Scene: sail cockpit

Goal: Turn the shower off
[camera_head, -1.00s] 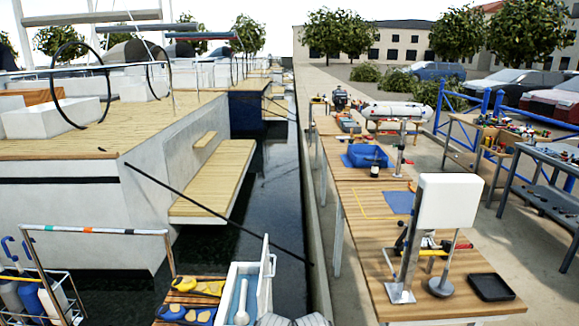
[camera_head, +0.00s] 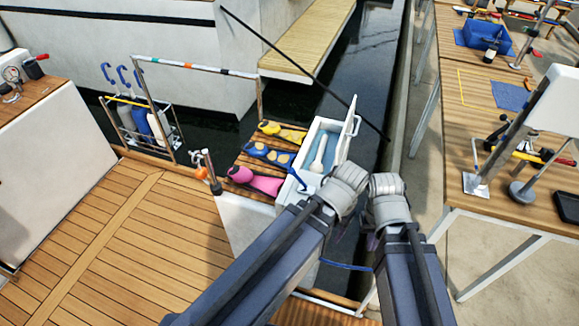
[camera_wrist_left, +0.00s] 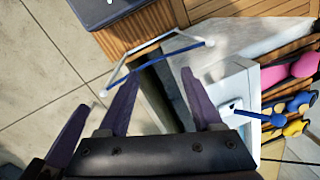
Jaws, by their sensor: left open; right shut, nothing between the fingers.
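A white open-lidded box (camera_head: 300,197) stands at the deck edge in the head view. A pale shower handset (camera_head: 318,155) lies inside it. A small blue lever-like part (camera_head: 298,180) is on the box's near side; it also shows in the left wrist view (camera_wrist_left: 258,117), right of my left gripper. My left gripper (camera_wrist_left: 158,76) is open, its purple fingers apart with nothing between them, beside the box's white wall. My right gripper (camera_head: 372,241) is shut and empty, low and right of the box; its fingers are mostly hidden by my arm. Whether water runs cannot be told.
Pink, blue and yellow gear (camera_head: 255,180) lies left of the box. A rack of bottles (camera_head: 143,120) stands farther left. Dark water (camera_head: 350,75) lies beyond, and a wooden workbench (camera_head: 465,150) is at the right.

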